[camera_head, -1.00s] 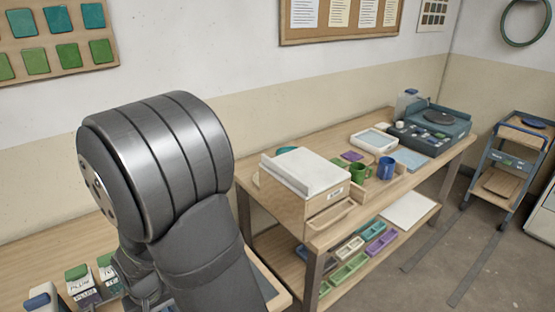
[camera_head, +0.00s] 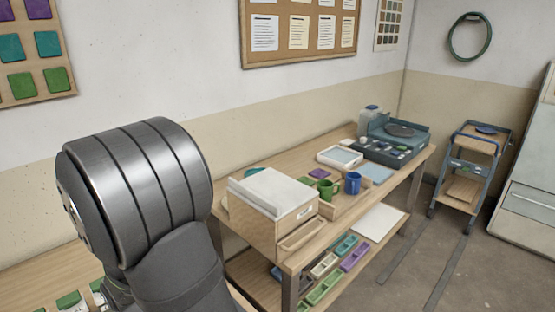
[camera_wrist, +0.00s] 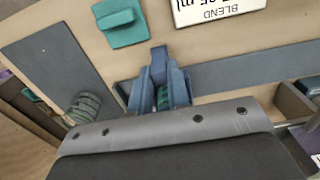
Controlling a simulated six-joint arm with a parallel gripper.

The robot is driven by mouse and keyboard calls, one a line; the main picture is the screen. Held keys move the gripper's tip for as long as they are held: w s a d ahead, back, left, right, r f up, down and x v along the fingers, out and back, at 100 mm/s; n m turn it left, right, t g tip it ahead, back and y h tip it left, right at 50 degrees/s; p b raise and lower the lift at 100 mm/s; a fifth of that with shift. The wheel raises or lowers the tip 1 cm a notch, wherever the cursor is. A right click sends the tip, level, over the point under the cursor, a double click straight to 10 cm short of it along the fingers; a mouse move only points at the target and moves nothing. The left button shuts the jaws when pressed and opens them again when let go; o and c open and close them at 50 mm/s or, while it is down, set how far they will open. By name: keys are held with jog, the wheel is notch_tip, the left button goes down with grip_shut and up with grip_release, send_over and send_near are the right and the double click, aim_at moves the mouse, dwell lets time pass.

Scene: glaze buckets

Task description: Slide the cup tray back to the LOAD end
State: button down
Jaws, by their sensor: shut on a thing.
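I cannot tell whether this piece belongs to the cup tray. A dark band of my own gripper body covers the lower part of the view. No cup tray or LOAD mark can be made out. In the head view my arm hides the jaws.
In the head view, a second bench holds a white-topped wooden box (camera_head: 270,190), a green mug (camera_head: 328,188) and a blue mug (camera_head: 353,184). A cart (camera_head: 470,165) stands far right.

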jog(key=shift+w, duration=0.1)
jog(key=shift+w+d, duration=1.45)
jog(key=shift+w, duration=0.05)
jog(key=c, duration=1.5)
grip_release()
jog(key=shift+o, duration=0.2)
jog(key=shift+r, duration=0.15)
notch_tip(320, 180, up, 7)
jog(key=shift+s+f, duration=0.1)
jog(key=shift+f, duration=0.1)
